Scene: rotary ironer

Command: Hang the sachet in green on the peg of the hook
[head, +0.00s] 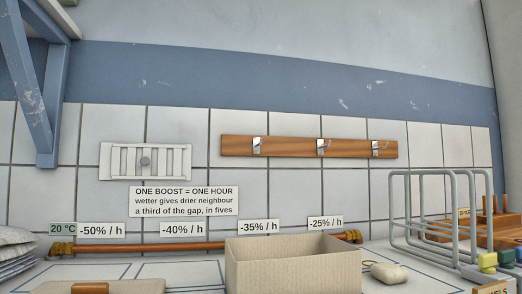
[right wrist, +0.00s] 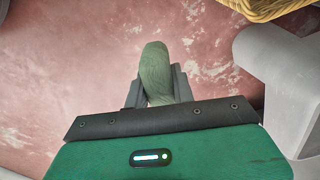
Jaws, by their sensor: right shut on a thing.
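The green sachet (right wrist: 155,62) is in the right wrist view, a rounded, ribbed green shape. My right gripper (right wrist: 158,86) is shut on it, with a grey finger on either side and its rounded end sticking out past them. Its lower part is hidden by the gripper body. Neither gripper shows in the head view.
A cardboard box (head: 292,268) stands below the rail, near a copper-coloured bar (head: 190,246). A grey wire rack (head: 432,205) stands at the right, before a wooden stand (head: 495,225). Wicker (right wrist: 262,8) edges the wrist view.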

